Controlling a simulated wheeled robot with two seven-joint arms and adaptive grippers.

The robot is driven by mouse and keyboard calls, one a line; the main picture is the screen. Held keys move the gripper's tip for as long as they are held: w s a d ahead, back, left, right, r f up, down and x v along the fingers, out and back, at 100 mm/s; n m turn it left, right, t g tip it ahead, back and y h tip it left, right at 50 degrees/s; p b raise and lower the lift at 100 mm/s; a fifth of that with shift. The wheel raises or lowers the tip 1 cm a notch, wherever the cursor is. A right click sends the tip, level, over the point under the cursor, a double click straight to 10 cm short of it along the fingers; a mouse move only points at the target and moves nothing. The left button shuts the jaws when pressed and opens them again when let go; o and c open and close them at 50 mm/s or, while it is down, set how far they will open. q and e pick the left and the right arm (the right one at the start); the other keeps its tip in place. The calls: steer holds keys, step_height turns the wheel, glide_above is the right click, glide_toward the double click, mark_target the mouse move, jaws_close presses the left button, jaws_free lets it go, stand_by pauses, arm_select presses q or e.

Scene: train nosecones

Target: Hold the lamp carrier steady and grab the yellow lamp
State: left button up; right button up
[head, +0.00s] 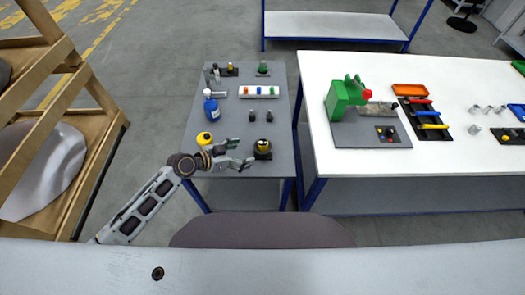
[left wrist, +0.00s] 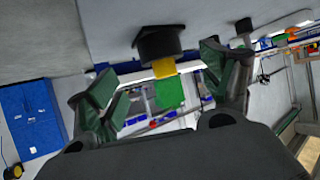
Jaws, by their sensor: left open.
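The yellow lamp (head: 263,143) sits upright in a round black lamp carrier (head: 263,155) at the front right of the grey table. My left gripper (head: 243,152) is open and empty just left of the carrier, with its fingertips pointing at it. In the left wrist view the picture is turned over: the black carrier (left wrist: 158,43) hangs from the table surface with the yellow lamp (left wrist: 163,68) below it, both lying between the two green-padded fingers (left wrist: 165,85) and beyond them. I cannot tell whether a finger touches the carrier. My right gripper is not in view.
On the grey table (head: 230,110) stand a blue bottle (head: 211,105), a white tray of coloured pieces (head: 260,91), and two small black parts. A yellow round object (head: 205,138) stands behind my left wrist. A white table (head: 320,75) with a green machine (head: 346,98) is to the right.

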mark_target(256, 151)
arm_select(q)
steer(key=shift+d+f, duration=0.1)
steer(key=shift+b+x, duration=0.9)
steer(key=shift+x, duration=2.15)
steer(key=shift+b+x, duration=0.75)
steer(key=shift+x, duration=0.65)
steer(key=shift+w+d+f, duration=0.15)
steer(key=shift+w+d, duration=0.05)
steer(key=shift+w, duration=0.05)
steer(key=shift+d, duration=0.1)
steer(key=c, duration=0.7)
steer(key=shift+f, duration=0.1)
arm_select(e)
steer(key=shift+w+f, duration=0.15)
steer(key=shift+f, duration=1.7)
